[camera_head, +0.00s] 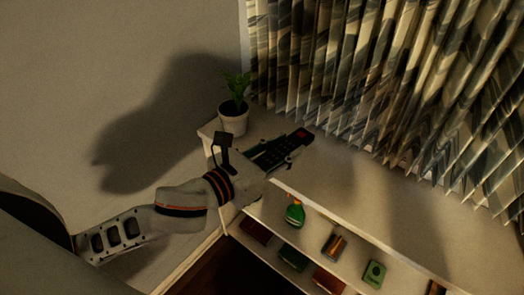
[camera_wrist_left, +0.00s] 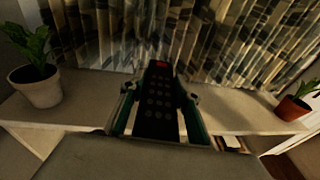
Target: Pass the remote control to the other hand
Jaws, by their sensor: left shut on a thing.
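The remote control (camera_head: 277,152) is a dark, long handset with rows of buttons and a red patch at its far end. My left gripper (camera_head: 283,158) is shut on it and holds it over the white shelf top. In the left wrist view the remote (camera_wrist_left: 158,105) stands lengthwise between the two fingers of my left gripper (camera_wrist_left: 158,108), its buttons facing the camera and its red end pointing away. My right gripper is in neither view.
A potted plant (camera_head: 233,116) stands close to my left gripper. Pleated curtains (camera_head: 400,70) hang behind. A second, terracotta-coloured pot (camera_wrist_left: 292,107) stands at the right.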

